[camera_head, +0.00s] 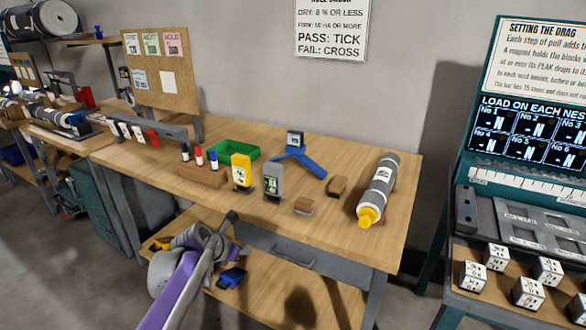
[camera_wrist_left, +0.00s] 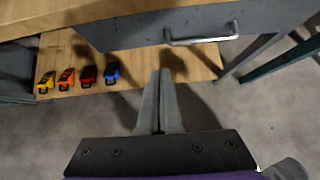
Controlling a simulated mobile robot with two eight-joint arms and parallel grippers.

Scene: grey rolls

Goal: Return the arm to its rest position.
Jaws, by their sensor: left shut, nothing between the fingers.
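My left arm, with purple and grey links, comes in from the lower left in the head view. Its gripper (camera_head: 231,216) is in front of the wooden workbench (camera_head: 330,225), near its front edge and above the lower shelf. In the left wrist view the two grey fingers (camera_wrist_left: 160,76) are together with nothing between them. They point toward the bench's lower shelf (camera_wrist_left: 190,62) and the grey drawer (camera_wrist_left: 150,32). Whether the gripper touches the bench edge cannot be told. My right gripper is in neither view.
Small coloured tools, including a blue one (camera_wrist_left: 112,73), lie on the lower shelf. A drawer handle (camera_wrist_left: 201,40) sticks out.

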